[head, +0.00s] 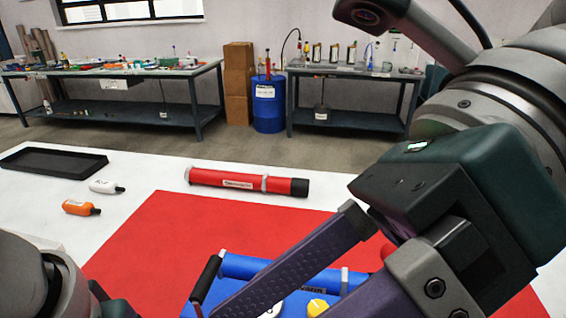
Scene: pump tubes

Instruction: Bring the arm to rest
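My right gripper (290,298) fills the lower right of the head view, close to the camera. Its two purple fingers are spread apart, and the lower finger runs out of the frame. Past the fingers, a blue device (252,267) with a black handle and a yellow knob lies on the red mat (160,240); the fingers hide much of it. My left arm shows only as a grey link at the lower left, and its gripper is not visible. A red tube (215,177) with a black end lies on the white table (140,172) behind the mat.
A black tray (95,168) sits at the table's far left. A white bottle (103,187) and an orange bottle (78,208) lie in front of it. Workbenches (110,75), a blue barrel (268,105) and cardboard boxes (238,85) stand beyond. The mat's left part is clear.

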